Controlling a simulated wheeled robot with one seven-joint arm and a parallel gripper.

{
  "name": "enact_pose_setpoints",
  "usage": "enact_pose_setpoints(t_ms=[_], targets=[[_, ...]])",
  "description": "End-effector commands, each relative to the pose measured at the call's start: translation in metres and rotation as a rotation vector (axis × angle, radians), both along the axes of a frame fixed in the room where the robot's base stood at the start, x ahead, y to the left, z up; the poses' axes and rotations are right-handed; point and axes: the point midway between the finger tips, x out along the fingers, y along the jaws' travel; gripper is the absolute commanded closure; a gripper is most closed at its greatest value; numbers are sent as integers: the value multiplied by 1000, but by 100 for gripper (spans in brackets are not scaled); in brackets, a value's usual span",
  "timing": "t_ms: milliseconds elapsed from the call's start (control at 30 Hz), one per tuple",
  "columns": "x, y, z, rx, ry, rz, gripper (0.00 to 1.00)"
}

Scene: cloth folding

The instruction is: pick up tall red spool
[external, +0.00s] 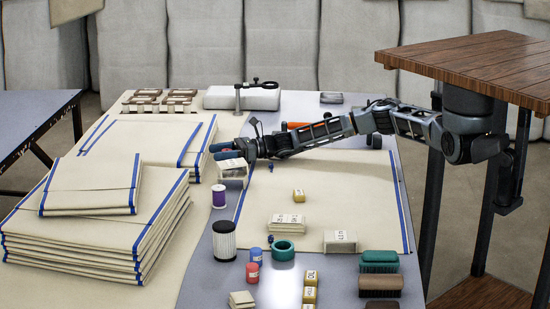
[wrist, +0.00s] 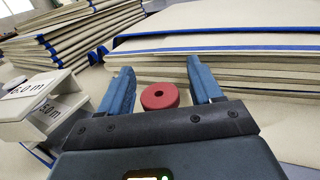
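A round red spool (wrist: 160,96) with a small dark hole in its top shows in the wrist view, between the two blue fingers of my gripper (wrist: 161,90). The fingers are spread, with a gap on each side of the spool. The spool's lower part is hidden behind the gripper's dark front edge, so I cannot tell its height. In the external view my gripper (external: 226,153) is at the far left end of the arm, over the grey table near the cloth stacks.
White labelled blocks (wrist: 38,108) stand close at left in the wrist view. Cloth stacks (external: 95,225) with blue edges lie beside my gripper. A purple spool (external: 219,196), a white ribbed cylinder (external: 224,241) and a small red spool (external: 252,273) stand nearer the camera.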

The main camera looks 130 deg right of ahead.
Motion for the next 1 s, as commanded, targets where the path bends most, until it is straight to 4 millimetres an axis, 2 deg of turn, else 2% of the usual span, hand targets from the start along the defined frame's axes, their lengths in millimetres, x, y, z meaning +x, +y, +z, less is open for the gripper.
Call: enact_pose_setpoints(t_ms=[67,600,867,1000], targets=[[0,0,0,0,0,0,43],[0,0,0,0,0,0,94],[0,0,3,-1,0,0,94],[0,0,22,-2,0,0,94]])
